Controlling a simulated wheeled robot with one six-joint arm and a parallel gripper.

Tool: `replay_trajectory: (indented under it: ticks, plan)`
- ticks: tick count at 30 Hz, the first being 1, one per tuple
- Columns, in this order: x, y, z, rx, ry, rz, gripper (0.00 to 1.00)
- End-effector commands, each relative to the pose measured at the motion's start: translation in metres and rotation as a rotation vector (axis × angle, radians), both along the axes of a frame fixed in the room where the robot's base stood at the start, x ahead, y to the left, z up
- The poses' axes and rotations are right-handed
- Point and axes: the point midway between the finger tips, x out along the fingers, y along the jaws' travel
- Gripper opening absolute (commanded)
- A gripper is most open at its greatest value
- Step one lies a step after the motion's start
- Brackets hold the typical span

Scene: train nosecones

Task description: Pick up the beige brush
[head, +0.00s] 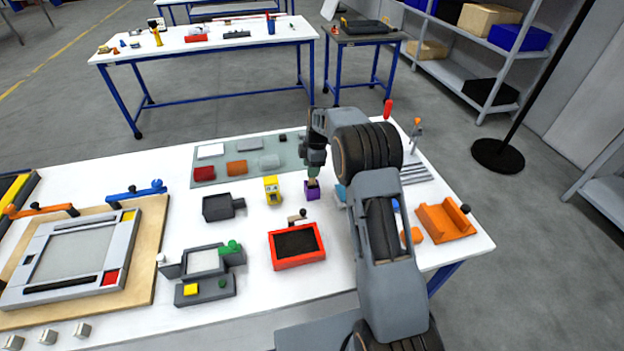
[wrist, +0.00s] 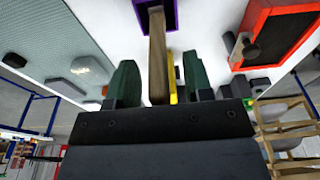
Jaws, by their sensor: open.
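The beige brush (wrist: 158,55) shows in the wrist view as a long flat handle rising from a purple holder (wrist: 168,12). In the head view the holder (head: 312,192) stands on the white table, with a small beige part of the brush (head: 312,181) showing above it. My gripper (head: 315,160) is just above the holder, pointing down. In the wrist view my gripper's two dark green fingers (wrist: 160,82) are open, one on each side of the handle, with visible gaps. The brush's lower end is hidden inside the holder.
A yellow block (head: 272,190) stands just left of the holder. A red-framed tray (head: 297,246) with a dark knob lies in front. A grey-green mat (head: 245,176) with several blocks is behind left. An orange bracket (head: 445,222) is at right.

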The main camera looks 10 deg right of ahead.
Motion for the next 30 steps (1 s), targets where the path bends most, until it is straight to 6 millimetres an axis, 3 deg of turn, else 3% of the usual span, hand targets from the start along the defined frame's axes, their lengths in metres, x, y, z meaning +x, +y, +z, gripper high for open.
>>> replay_trajectory:
  ticks: [3,18,30]
  plan:
    - [0.0,0.0,-0.0001,0.0,0.0,0.0,0.47]
    - [0.0001,-0.0002,0.0004,0.0,0.0,0.0,0.0]
    - [0.0011,-0.0002,0.0088,-0.001,-0.004,-0.001,0.0]
